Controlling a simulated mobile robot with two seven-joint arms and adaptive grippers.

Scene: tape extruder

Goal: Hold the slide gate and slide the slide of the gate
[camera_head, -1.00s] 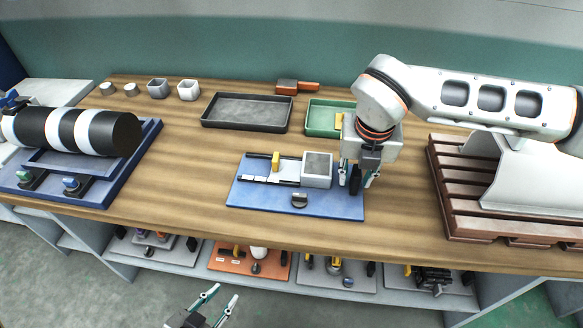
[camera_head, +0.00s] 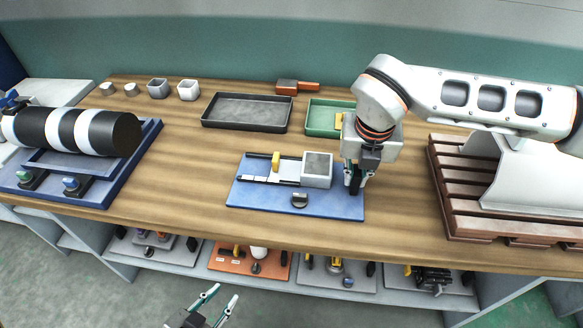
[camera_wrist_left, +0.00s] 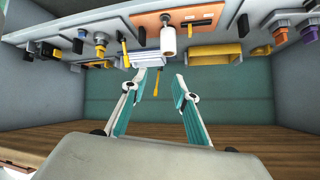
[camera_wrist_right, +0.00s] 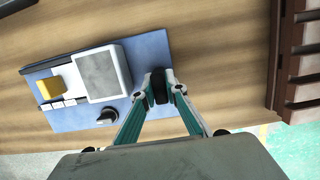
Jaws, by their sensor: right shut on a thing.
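The slide gate is a blue board (camera_head: 250,198) lying on the wooden bench. It carries a white-rimmed grey box (camera_head: 317,170), a black knob (camera_head: 299,200) and a yellow slide handle (camera_head: 276,161) on a dark rail left of the box. The yellow handle also shows in the right wrist view (camera_wrist_right: 50,88). My right gripper (camera_head: 356,188) is shut on the black handle (camera_wrist_right: 159,88) at the board's right end; the fingers partly hide it in the head view. My left gripper (camera_head: 218,296) is open and empty, low in front of the bench; its spread fingers show in the left wrist view (camera_wrist_left: 160,80).
A black tray (camera_head: 247,127) and a green tray (camera_head: 318,118) lie behind the board. A blue fixture with a striped roll (camera_head: 75,130) is at left, a brown slatted pallet (camera_head: 465,215) at right. A shelf with several boards is below the bench. The bench left of the board is clear.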

